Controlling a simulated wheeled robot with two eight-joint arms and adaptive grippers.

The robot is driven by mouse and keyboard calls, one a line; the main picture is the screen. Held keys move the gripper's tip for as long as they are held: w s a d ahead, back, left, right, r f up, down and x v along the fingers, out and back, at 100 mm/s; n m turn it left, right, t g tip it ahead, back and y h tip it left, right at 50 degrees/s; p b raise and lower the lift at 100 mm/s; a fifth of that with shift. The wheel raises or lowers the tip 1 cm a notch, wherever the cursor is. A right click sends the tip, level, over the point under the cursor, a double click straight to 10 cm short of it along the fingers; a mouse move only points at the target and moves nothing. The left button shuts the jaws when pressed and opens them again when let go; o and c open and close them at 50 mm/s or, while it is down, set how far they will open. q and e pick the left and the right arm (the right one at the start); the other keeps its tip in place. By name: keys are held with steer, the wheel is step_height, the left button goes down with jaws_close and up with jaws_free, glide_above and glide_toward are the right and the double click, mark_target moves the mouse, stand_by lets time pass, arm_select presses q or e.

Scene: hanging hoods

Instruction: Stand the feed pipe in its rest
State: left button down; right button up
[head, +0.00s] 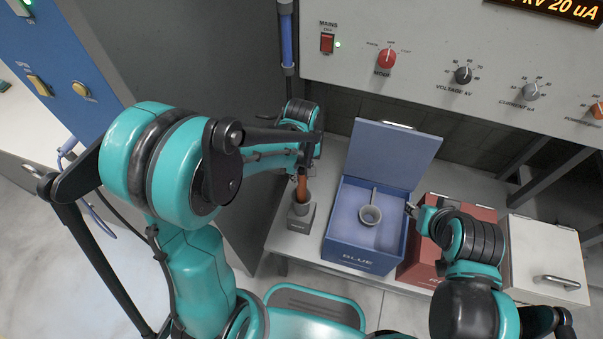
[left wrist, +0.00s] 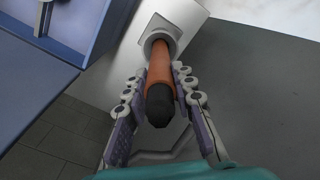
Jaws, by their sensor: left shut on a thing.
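The feed pipe is an orange-brown rod with a dark end (left wrist: 160,75). In the head view it stands roughly upright (head: 302,188) just below my left gripper (head: 305,163). My left gripper (left wrist: 156,95) is shut on the pipe, with one finger on each side. The rest is a small grey block with a round socket (head: 300,219), on the bench left of the blue box. The pipe's far end is at the socket's ring (left wrist: 157,37) and appears to be inside it; how deep is hidden. My right gripper (head: 412,209) is near the red box; its jaws are too small to read.
An open blue box (head: 358,256) holds a grey cup with a handle (head: 370,213); its lid stands up behind. A red box (head: 418,272) and a white lidded case (head: 545,262) stand to the right. A control panel (head: 450,50) hangs over the bench's back. A grey cabinet side (head: 190,70) is at left.

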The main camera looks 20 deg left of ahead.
mark_target(301, 186)
arm_select(q)
steer(key=shift+f, duration=0.15)
steer(key=shift+f+b, duration=2.95)
steer(key=shift+f, duration=0.25)
steer(key=c, duration=1.2)
jaws_free()
steer(key=shift+r, duration=0.1)
step_height(301, 186, up, 12)
steer(key=shift+f, duration=0.1)
steer(key=shift+s, duration=0.1)
